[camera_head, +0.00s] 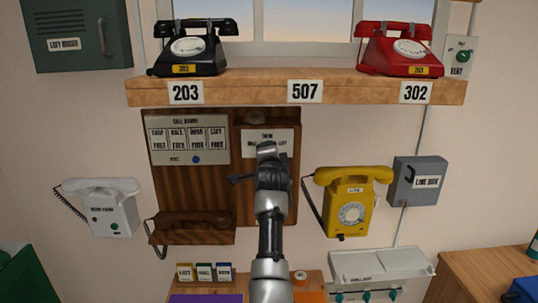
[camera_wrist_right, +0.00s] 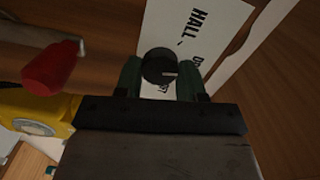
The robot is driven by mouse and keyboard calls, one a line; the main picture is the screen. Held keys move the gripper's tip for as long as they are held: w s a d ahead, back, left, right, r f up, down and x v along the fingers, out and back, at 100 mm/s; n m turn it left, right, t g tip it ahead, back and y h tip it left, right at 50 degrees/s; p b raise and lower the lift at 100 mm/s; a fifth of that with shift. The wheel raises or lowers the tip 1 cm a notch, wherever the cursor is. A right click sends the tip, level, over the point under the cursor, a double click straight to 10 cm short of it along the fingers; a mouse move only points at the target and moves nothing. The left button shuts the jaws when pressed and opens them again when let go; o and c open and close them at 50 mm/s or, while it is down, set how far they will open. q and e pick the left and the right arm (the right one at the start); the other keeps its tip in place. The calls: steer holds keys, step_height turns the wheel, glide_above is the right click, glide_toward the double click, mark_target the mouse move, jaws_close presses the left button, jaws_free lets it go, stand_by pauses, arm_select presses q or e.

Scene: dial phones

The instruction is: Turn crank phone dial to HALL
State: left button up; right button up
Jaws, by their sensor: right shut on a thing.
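The wooden crank phone (camera_head: 170,190) hangs on the wall in the head view, with a brown handset (camera_head: 192,222) low on it. My right gripper (camera_head: 267,152) is in front of its right half and covers the dial there. In the right wrist view, a round black knob with a pale mark (camera_wrist_right: 160,66) sits between the fingers of my right gripper (camera_wrist_right: 160,80), which is shut on it. A white dial plate (camera_wrist_right: 195,35) behind it reads HALL above the knob, with other words partly covered. A red crank grip (camera_wrist_right: 50,78) shows at left. My left gripper is not in view.
A call board card (camera_head: 188,140) is on the phone's left half. A shelf (camera_head: 250,92) above holds a black phone (camera_head: 195,47) and a red phone (camera_head: 408,48). A yellow phone (camera_head: 350,200) hangs close at right, a white phone (camera_head: 100,205) at left.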

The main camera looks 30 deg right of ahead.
steer(key=n, duration=0.4)
steer(key=shift+r+n, duration=0.15)
steer(key=shift+n, duration=0.15)
steer(key=shift+n+p, duration=0.4)
steer(key=shift+n, duration=2.1)
steer(key=o, duration=0.9)
steer(key=shift+w, duration=0.1)
steer(key=shift+s+a+b, duration=0.4)
steer(key=shift+s, duration=0.15)
steer(key=shift+b+v, duration=1.75)
steer(key=shift+v, duration=3)
